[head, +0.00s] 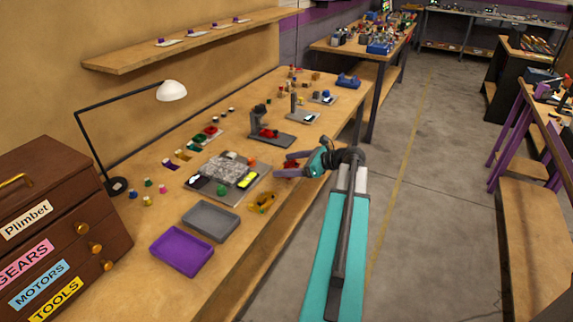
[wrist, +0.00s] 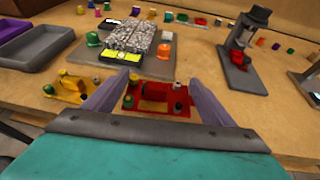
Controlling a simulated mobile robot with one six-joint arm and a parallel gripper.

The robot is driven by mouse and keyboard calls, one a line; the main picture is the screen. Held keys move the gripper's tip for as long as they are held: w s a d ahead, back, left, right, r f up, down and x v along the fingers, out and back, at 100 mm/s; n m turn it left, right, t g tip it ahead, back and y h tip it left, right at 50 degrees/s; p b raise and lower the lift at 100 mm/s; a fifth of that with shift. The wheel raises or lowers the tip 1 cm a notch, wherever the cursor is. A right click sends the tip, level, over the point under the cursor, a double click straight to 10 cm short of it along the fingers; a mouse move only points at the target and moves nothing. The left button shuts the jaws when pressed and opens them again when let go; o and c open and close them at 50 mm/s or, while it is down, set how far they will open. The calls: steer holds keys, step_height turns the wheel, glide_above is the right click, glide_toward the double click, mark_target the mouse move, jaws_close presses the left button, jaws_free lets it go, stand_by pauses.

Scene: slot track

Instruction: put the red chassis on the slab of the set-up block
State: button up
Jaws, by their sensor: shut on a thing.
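My gripper (head: 283,164) has its two purple fingers shut on the red chassis (wrist: 155,100). The chassis lies across between the fingers, with small wheels or posts at its ends. In the head view the fingers hide most of it. The set-up block looks to be the grey base (head: 252,192) that carries a speckled stone-like slab (head: 230,171); the slab also shows in the wrist view (wrist: 135,35). The top of the slab looks bare. A black and yellow strip (wrist: 122,57) runs along its near side. My gripper is right of the block in the head view, apart from it.
A yellow chassis (wrist: 70,90) lies left of my gripper. A grey stand with a post (head: 272,140) has a red part on it. Grey (head: 210,221) and purple (head: 181,251) trays, a lamp (head: 172,91) and a wooden drawer box (head: 50,215) stand left. Small coloured parts crowd the bench.

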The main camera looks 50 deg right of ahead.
mark_target(287, 162)
steer(key=shift+w+d+f, duration=0.1)
steer(key=shift+w+d, duration=0.85)
steer(key=shift+w, duration=0.15)
steer(key=shift+w+d, duration=0.35)
steer(key=shift+w+d+f+p, duration=0.15)
steer(key=shift+f+p, duration=0.1)
steer(key=shift+f, duration=0.3)
steer(key=shift+w+d+f+p, duration=0.15)
steer(key=shift+f+p, duration=0.1)
steer(key=shift+f, duration=0.25)
steer(key=shift+a+f+p, duration=0.1)
steer(key=shift+f+p, duration=0.45)
steer(key=shift+f, duration=0.05)
steer(key=shift+f, duration=0.15)
steer(key=o, duration=1.2)
steer(key=shift+f+b, duration=0.15)
steer(key=shift+b, duration=0.3)
